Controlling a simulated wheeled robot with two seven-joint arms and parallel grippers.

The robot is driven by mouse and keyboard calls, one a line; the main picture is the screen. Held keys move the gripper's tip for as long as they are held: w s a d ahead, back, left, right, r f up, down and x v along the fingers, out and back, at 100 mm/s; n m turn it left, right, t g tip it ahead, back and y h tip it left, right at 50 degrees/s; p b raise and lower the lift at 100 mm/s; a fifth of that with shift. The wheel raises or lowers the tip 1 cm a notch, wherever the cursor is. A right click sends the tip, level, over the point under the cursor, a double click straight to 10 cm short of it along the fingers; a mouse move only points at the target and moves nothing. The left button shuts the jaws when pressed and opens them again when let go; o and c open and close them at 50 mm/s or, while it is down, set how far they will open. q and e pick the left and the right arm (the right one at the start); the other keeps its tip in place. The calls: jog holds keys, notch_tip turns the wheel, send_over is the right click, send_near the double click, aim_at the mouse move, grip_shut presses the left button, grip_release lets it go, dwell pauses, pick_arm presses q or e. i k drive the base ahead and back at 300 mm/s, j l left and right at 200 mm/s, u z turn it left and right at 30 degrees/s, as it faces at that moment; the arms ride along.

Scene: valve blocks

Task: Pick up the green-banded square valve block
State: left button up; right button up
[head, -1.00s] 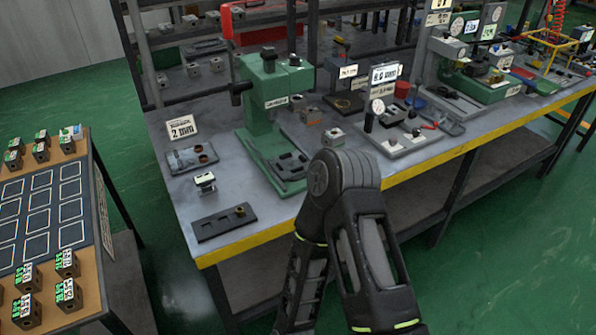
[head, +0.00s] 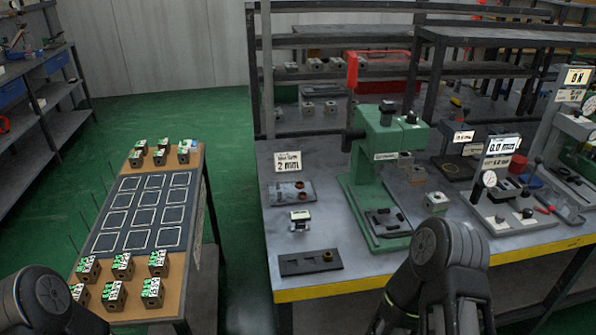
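Several small dark blocks with green-and-white tops stand on the brown table at left, a front group (head: 122,266) and a back group (head: 161,153). On the grey workbench, a small block with a white and dark top (head: 300,219) stands near the left end. A grey block with a slightly greenish top (head: 437,202) stands right of the green press. I cannot tell at this size which one is the green-banded square block. Neither gripper is in view; only parts of my arms show at the bottom left and bottom right.
The brown table (head: 188,276) carries a dark panel with white outlined squares (head: 141,212). Green floor (head: 228,195) lies open between the two.

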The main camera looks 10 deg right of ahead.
aim_at(434, 207)
jog(key=z, duration=1.3)
jog(key=i+l, duration=0.15)
jog(key=l, duration=0.2)
jog(key=i+l, duration=0.2)
jog(key=l, duration=0.15)
jog(key=i+l, duration=0.15)
jog(key=l, duration=0.2)
jog(key=i+l, duration=0.2)
jog(key=l, duration=0.15)
jog(key=i+l, duration=0.15)
jog(key=l, duration=0.25)
jog(key=i+l, duration=0.2)
jog(key=l, duration=0.15)
jog(key=i+l, duration=0.15)
jog(key=l, duration=0.2)
